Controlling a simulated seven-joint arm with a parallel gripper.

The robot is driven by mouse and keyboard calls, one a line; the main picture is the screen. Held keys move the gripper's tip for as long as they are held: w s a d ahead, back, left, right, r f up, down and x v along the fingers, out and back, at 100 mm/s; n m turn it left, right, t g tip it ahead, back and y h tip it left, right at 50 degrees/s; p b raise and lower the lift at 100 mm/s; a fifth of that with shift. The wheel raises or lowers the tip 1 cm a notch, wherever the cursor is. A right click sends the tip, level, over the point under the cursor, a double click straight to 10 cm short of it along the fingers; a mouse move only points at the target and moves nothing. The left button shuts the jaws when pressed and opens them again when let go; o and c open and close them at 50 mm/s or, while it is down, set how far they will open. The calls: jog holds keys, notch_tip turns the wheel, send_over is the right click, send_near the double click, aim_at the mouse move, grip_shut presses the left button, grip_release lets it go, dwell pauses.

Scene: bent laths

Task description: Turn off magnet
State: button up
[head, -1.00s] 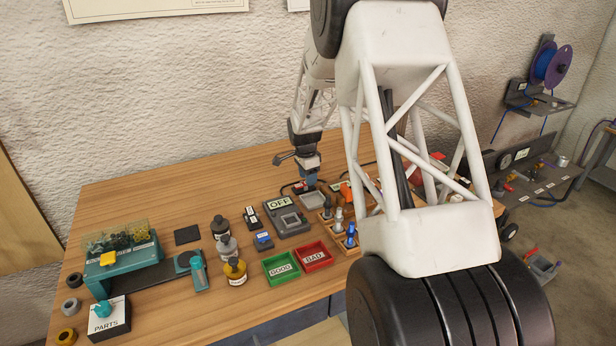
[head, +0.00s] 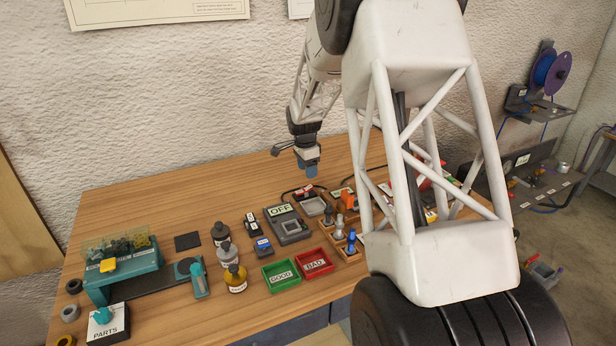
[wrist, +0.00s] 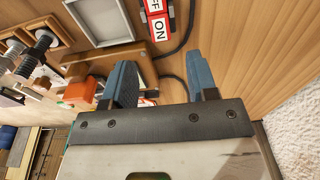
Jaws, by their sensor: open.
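A small switch box (wrist: 157,20) with red-and-white OFF and ON labels lies on the table, with a black cable beside it. In the head view it is the small red and black item (head: 307,191) below my gripper. Its rocker position is too small to tell. My gripper (head: 311,172) hangs above the table, apart from the switch. In the wrist view its two blue fingers (wrist: 162,80) are spread with nothing between them. No thing named as a magnet can be made out for certain.
A grey device with an OFF display (head: 287,224) stands left of the switch. A grey tray (head: 313,206), a wooden rack of tools (head: 345,245), a green GOOD bin (head: 281,274) and a red BAD bin (head: 314,263) are near. The back left of the table is clear.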

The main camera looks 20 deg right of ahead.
jog(key=shift+r, duration=0.9)
jog(key=shift+a, duration=0.1)
jog(key=s+a+r+n, duration=0.3)
jog(key=s+a+r, duration=0.15)
jog(key=s, duration=0.25)
jog(key=s+a+r+n+t, duration=0.1)
jog(key=s+a+r+n, duration=0.1)
jog(key=s+a+r, duration=0.4)
jog(key=s+a+r+n, duration=0.3)
jog(key=s+r, duration=0.1)
jog(key=s, duration=0.4)
jog(key=s+a+n, duration=0.2)
jog(key=s+n, duration=0.1)
jog(key=s, duration=0.6)
jog(key=s+a+n+t, duration=0.1)
jog(key=s+a+n, duration=0.2)
jog(key=s, duration=0.6)
jog(key=s+a+n, duration=0.3)
jog(key=s, duration=0.6)
jog(key=shift+s+a+n+t+y, duration=0.25)
jog(key=shift+s+n+t+y, duration=0.05)
jog(key=shift+s+n+y, duration=0.1)
jog(key=shift+w, duration=0.1)
jog(key=shift+c, duration=0.3)
